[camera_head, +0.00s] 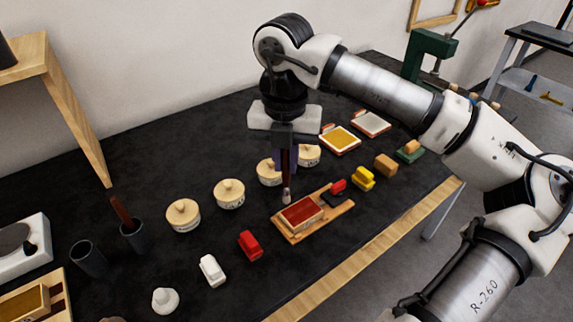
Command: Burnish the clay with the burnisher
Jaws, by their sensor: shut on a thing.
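My gripper (286,160) points straight down and is shut on the burnisher (286,193), a dark-handled tool with a pale, metallic-looking lower end. The burnisher hangs upright, its tip just behind the upper left of the red clay (302,213). I cannot tell whether the tip touches anything. The clay is a flat red block on a wooden board (287,236) in the middle of the black table. My gripper hides part of the burnisher's handle.
Several round lidded pots (183,214) stand in a row behind and left of the board. Small red (250,245), white (212,270) and yellow (363,178) objects lie nearby. Dark cups (89,258) stand at left. A green clamp-like stand (426,55) rises at the back right.

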